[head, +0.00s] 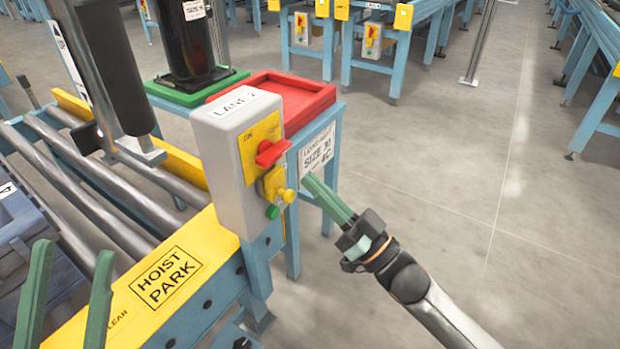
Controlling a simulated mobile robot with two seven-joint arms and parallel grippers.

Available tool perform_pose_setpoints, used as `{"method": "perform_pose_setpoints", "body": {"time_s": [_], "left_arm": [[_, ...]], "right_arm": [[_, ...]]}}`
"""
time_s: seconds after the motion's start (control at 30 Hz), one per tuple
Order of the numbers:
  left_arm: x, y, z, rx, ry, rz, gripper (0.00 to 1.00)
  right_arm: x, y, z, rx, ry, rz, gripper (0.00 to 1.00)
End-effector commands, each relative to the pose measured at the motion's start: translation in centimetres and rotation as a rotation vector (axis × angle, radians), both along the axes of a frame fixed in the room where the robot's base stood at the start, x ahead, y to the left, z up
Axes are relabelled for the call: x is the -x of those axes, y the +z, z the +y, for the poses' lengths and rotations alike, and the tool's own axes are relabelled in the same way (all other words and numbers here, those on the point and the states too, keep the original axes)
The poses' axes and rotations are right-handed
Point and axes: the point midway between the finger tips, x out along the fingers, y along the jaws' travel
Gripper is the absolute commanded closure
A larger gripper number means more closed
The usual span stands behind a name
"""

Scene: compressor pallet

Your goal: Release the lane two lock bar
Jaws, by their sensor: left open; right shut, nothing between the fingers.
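The grey control box (231,165) labelled LANE 2 stands at the end of the roller lane. Its yellow face carries a red rotary handle (271,153), a yellow block (272,184) with a round yellow knob (289,196), and a green button (272,212) below. I cannot tell which part is the lock bar. My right gripper (310,180) is shut and empty, its green fingertips just right of the yellow knob, seemingly apart from it. My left gripper (72,249) is open at lower left, its fingers over the lane end near the yellow HOIST PARK plate (168,280).
A black cylinder (190,40) on a green tray (160,92) and an empty red tray (300,98) stand behind the box. A black hoist handle (115,70) hangs at left above the rollers (130,190). A dark crate (30,235) sits at far left. The floor at right is clear.

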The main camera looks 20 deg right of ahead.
Motion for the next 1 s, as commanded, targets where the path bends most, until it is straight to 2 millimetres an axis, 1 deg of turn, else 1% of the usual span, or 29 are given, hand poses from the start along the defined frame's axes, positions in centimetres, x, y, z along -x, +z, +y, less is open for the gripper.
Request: {"method": "perform_pose_setpoints", "body": {"time_s": [0.03, 0.2, 0.4, 0.6, 1.0], "left_arm": [[-0.1, -0.1, 0.1, -0.002, 0.004, 0.002, 0.5], [-0.3, -0.1, 0.1, -0.009, 0.01, 0.008, 0.5], [-0.3, 0.0, 0.1, -0.011, 0.011, 0.012, 0.5], [-0.2, 0.0, 0.1, -0.011, 0.01, 0.012, 0.5], [-0.2, 0.0, 0.1, -0.01, 0.009, 0.013, 0.5]], "right_arm": [[0.8, -0.8, -0.5, 0.002, 0.0, 0.005, 1.0], [3.3, -2.3, -2.1, 0.001, 0.0, 0.003, 1.0], [5.2, -3.6, -3.4, -0.001, 0.0, 0.001, 1.0], [6.0, -4.0, -3.8, 0.0, 0.0, -0.002, 1.0], [6.0, -4.0, -3.9, 0.0, 0.0, -0.002, 1.0]]}}
